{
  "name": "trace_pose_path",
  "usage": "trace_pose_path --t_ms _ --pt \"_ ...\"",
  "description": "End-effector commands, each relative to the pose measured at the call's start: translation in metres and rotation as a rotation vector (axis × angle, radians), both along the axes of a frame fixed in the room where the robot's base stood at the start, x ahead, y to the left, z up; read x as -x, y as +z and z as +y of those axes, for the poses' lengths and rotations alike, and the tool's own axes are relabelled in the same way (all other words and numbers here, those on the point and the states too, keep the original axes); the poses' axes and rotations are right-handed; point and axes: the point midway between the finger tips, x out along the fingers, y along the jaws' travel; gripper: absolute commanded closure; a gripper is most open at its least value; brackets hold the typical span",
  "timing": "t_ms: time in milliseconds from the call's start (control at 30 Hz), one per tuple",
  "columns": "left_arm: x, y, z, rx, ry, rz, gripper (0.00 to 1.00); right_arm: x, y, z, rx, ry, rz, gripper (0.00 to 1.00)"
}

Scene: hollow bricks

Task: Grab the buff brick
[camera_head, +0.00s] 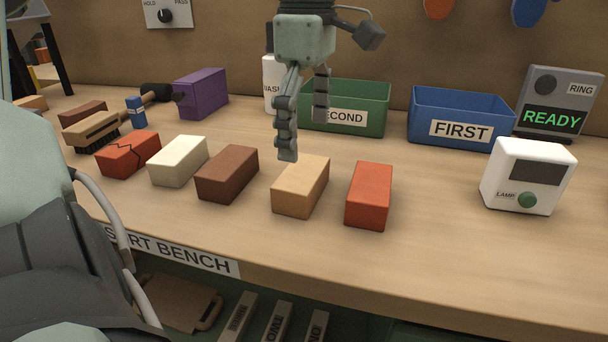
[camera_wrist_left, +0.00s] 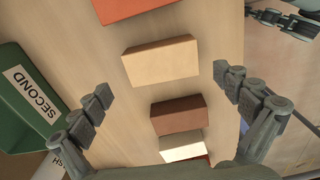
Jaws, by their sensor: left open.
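The buff brick (camera_head: 301,186) lies on the bench between the brown brick (camera_head: 228,174) and a plain red brick (camera_head: 369,195). My left gripper (camera_head: 304,130) is open and empty, pointing down above the buff brick's far side. In the left wrist view, the buff brick (camera_wrist_left: 160,62) lies between and slightly above the line of the two spread fingertips (camera_wrist_left: 163,84), with no contact visible. Part of what looks like my right gripper (camera_wrist_left: 285,22) shows at the upper right there; its opening is unclear.
A cream brick (camera_head: 178,161) and a cracked red brick (camera_head: 129,153) continue the row leftward. Behind stand the green SECOND bin (camera_head: 362,95) and blue FIRST bin (camera_head: 462,103). A white lamp box (camera_head: 526,175) stands right. A brush (camera_head: 92,130) lies left.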

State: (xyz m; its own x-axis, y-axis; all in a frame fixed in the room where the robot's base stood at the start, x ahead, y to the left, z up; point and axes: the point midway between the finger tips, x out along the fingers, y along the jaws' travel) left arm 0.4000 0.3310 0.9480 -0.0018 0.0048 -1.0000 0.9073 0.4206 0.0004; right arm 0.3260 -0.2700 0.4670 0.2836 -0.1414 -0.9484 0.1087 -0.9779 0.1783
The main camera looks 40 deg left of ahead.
Motion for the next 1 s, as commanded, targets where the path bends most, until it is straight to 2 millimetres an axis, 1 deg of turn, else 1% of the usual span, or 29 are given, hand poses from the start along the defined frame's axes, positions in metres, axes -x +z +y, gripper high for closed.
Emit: trace_pose_path --t_ms 33,233,400,500,600,767,867,1000 --pt "0.001 -0.007 0.0 0.002 -0.001 0.004 0.0 0.0 0.0 0.0 0.001 0.0 0.0 0.6" --pt "0.002 -0.03 0.002 0.007 0.001 0.002 0.0 0.0 0.001 0.0 0.001 0.0 0.0 0.6" --pt "0.003 -0.056 0.005 0.006 0.001 0.003 0.0 -0.001 -0.001 0.0 0.0 0.0 0.0 0.6" --pt "0.003 -0.066 0.005 0.007 0.003 0.0 0.0 -0.001 -0.001 0.0 0.0 0.0 -0.001 0.6" --pt "0.003 -0.069 0.006 0.005 0.004 -0.001 0.0 -0.001 -0.001 0.0 0.0 0.0 0.0 0.6" --pt "0.002 -0.069 0.006 0.005 0.004 -0.002 0.0 -0.001 0.0 0.0 0.0 0.0 0.0 0.6" --pt "0.002 -0.069 0.006 0.005 0.004 -0.002 0.1 -0.001 0.0 0.0 0.0 0.0 0.0 0.6" --pt "0.002 -0.069 0.006 0.005 0.004 -0.002 0.27 -0.001 0.0 0.0 0.0 0.0 0.0 0.6"
